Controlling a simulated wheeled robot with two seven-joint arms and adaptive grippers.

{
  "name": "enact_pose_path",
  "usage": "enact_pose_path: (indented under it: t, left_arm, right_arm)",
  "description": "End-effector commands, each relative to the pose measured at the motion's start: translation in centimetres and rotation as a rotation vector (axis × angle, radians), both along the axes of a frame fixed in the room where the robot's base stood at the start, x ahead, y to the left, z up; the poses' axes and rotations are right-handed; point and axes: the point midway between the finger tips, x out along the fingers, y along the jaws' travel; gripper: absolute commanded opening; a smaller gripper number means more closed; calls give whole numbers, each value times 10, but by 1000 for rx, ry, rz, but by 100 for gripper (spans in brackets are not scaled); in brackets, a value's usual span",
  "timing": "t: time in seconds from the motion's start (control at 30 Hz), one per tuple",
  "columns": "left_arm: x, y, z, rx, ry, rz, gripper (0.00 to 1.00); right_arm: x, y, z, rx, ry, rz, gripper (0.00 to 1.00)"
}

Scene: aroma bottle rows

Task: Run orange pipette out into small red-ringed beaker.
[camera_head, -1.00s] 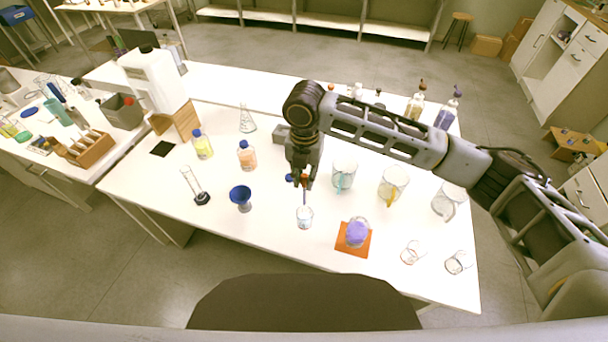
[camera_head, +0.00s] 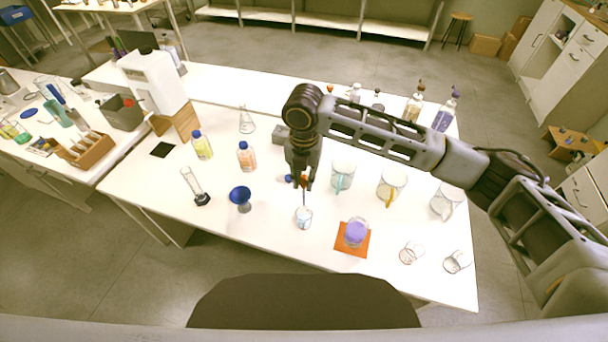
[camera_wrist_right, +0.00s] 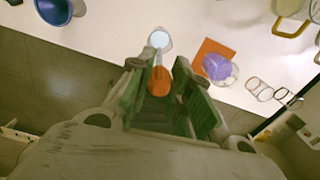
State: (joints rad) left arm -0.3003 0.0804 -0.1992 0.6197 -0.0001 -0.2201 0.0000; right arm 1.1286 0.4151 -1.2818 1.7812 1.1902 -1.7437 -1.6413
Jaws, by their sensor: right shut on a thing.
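My right gripper (camera_head: 303,185) is shut on the orange pipette (camera_head: 304,196), which hangs tip down. In the right wrist view the pipette's orange bulb (camera_wrist_right: 159,80) sits between the fingers. Below it stands a small clear beaker (camera_head: 304,219), also in the right wrist view (camera_wrist_right: 159,40); its ring looks bluish. I cannot tell whether the tip is inside it or just above. Two small beakers stand at the front right; the left one (camera_head: 411,253) shows a reddish ring, also in the right wrist view (camera_wrist_right: 258,90), and the right one (camera_head: 457,262) a darker one. My left gripper is not in view.
An orange mat (camera_head: 345,243) with a purple-filled vessel (camera_head: 356,232) lies right of the pipette. A blue funnel-shaped cup (camera_head: 241,195) and a tilted cylinder (camera_head: 193,182) stand left. Large handled beakers (camera_head: 392,184) stand behind at right. The front table edge is clear.

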Motion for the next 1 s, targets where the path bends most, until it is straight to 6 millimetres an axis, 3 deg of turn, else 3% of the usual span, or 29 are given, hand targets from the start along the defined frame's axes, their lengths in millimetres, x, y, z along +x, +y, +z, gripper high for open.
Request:
enact_pose_path:
  t: [1.0]
  left_arm:
    - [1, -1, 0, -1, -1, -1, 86]
  right_arm:
    - [0, 0, -38, 0, 0, 0, 14]
